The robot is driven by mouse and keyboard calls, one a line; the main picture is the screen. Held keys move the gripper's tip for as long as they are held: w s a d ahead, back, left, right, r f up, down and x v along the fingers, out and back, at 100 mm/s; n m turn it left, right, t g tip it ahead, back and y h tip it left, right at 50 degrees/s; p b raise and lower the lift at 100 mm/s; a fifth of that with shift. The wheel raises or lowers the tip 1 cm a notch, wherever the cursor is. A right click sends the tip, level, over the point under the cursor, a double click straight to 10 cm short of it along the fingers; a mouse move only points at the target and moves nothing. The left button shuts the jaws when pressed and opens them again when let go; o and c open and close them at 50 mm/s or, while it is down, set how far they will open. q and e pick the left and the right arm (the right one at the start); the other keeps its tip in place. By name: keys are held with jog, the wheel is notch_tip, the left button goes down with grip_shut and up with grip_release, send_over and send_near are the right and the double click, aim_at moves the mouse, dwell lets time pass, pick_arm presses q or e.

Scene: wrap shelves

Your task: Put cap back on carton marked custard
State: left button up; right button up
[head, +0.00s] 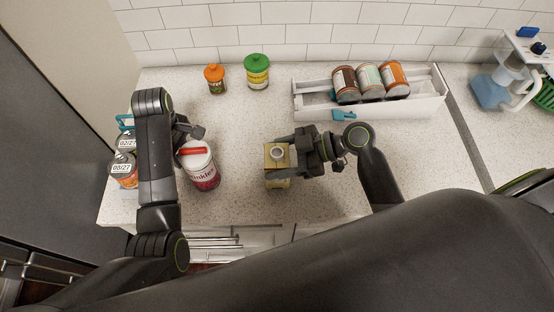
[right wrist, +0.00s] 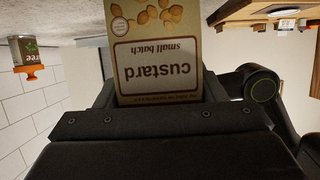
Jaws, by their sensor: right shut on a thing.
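The carton marked custard (head: 277,179) stands on the counter in the middle of the head view. A pale round spout (head: 277,152) shows on its top, with no cap on it. My right gripper (head: 284,160) is shut on the carton from the right. In the right wrist view the carton's custard label (right wrist: 158,70) appears upside down between the fingers. My left gripper (head: 190,132) is just behind a white-topped red canister (head: 205,178); its fingers are mostly hidden, so I cannot tell if it is open. I cannot make out a loose carton cap.
A red bar (head: 195,151) lies across the canister's white top. Orange-capped (head: 216,84) and green-capped (head: 257,75) jars stand at the back. A white tray (head: 420,106) holds three cans; dated cans (head: 124,170) stand at left. Counter between canister and carton is clear.

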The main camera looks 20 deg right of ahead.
jog(key=shift+r, duration=0.1)
jog(key=shift+s, duration=0.1)
jog(key=o, duration=1.5)
jog(key=p+v, duration=0.1)
jog(key=v, duration=1.1)
